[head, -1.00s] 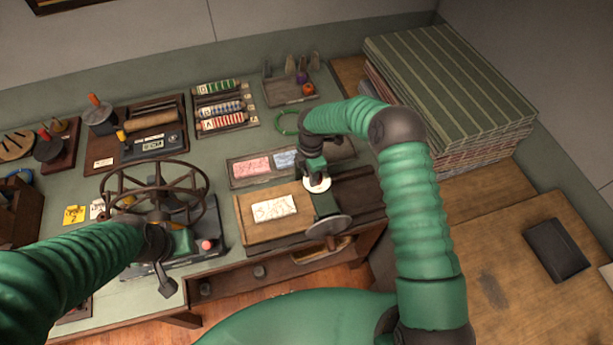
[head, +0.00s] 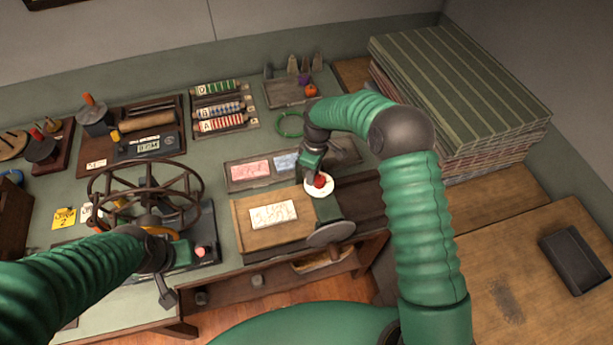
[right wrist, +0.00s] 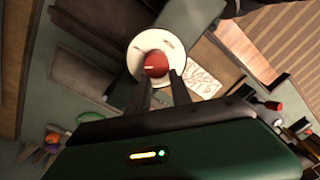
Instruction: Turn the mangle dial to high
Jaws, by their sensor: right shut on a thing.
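The mangle dial is a red knob (head: 320,181) on a round white face (head: 311,191), on top of the green mangle post (head: 328,208). In the right wrist view the red knob (right wrist: 156,64) sits in front of the white face (right wrist: 138,48), with a pale mark on the knob. My right gripper (head: 313,176) is shut on the red knob; its two dark fingers (right wrist: 160,82) reach the knob's lower edge in the wrist view. My left gripper (head: 168,285) hangs at the lower left beside the big spoked wheel; its fingertips are too unclear to judge.
A wooden board with a white paper (head: 273,213) lies left of the dial. A grey disc (head: 331,234) juts out in front. A spoked handwheel (head: 145,190) stands at left. A green ring (head: 290,124) lies behind. Striped boards (head: 455,85) are stacked at right.

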